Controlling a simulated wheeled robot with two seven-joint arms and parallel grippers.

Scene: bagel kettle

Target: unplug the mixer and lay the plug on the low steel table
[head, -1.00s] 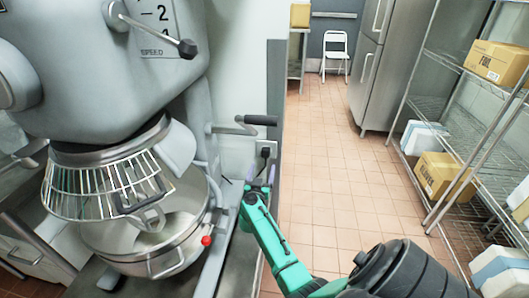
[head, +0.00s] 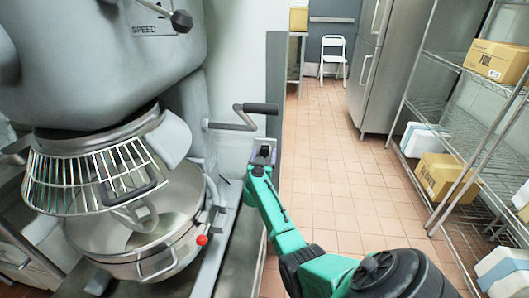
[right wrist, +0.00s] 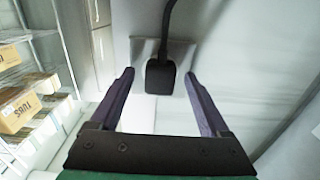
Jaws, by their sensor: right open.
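The grey mixer (head: 100,60) fills the left of the head view, with its steel bowl (head: 160,250) below. In the right wrist view the black plug (right wrist: 160,77) sits at a pale wall plate (right wrist: 181,55), its cable (right wrist: 168,25) running upward. My right gripper (right wrist: 159,74) is open, one fingertip on either side of the plug in the picture, with gaps showing on both sides. In the head view my right gripper (head: 262,157) is at the wall outlet and largely hides the plug. A low steel surface (head: 238,262) lies beside the mixer. My left gripper is not in view.
A crank handle (head: 240,117) sticks out from the mixer just above my right gripper. Wire shelving (head: 450,125) with boxes stands at the right, near a steel fridge (head: 375,65). The tiled floor (head: 335,170) between is clear. A white chair (head: 333,55) stands far back.

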